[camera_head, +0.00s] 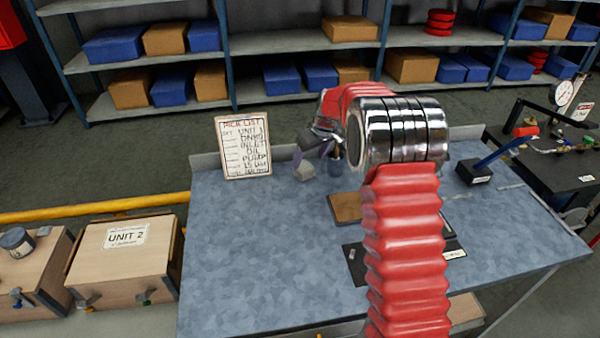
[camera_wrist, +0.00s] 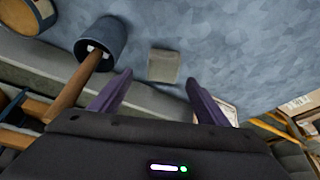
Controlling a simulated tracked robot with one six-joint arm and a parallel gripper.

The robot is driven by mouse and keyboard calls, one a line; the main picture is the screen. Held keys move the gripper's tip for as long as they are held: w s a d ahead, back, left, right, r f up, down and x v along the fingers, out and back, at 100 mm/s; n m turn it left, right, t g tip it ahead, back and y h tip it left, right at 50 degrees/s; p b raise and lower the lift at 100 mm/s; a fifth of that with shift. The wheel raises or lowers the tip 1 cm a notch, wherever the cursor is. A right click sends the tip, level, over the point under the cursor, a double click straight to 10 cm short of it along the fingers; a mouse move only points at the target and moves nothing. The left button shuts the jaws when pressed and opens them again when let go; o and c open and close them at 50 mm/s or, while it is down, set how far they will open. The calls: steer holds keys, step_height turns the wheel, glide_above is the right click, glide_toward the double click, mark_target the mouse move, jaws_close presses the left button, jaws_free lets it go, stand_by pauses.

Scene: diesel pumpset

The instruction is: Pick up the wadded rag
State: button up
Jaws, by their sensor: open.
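A small grey-beige lump (camera_head: 304,171) sits on the blue-grey workbench (camera_head: 250,240), near its back edge. It also shows in the wrist view (camera_wrist: 163,66), just beyond my fingertips. It looks like the wadded rag, but it is too small and plain to be certain. My gripper (camera_wrist: 158,77) is open, its two purple fingers spread with nothing held between them. In the head view my gripper (camera_head: 316,150) hangs close above the lump, partly hidden by my red arm.
A dark blue cup (camera_wrist: 98,44) with a wooden handle in it stands left of the lump in the wrist view. A pick list board (camera_head: 243,146) stands at the bench's back left. A brown block (camera_head: 345,208) lies nearer. The bench's left front is clear.

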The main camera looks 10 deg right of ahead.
mark_target(304, 166)
steer(key=shift+w+a+f, duration=0.1)
steer(key=shift+w+f, duration=0.1)
steer(key=shift+f, duration=0.3)
steer(key=shift+f, duration=0.15)
steer(key=shift+a+x, duration=0.2)
steer(key=shift+x, duration=2.3)
steer(key=shift+c, duration=0.4)
steer(key=c, duration=1.1)
steer(key=shift+c, duration=0.2)
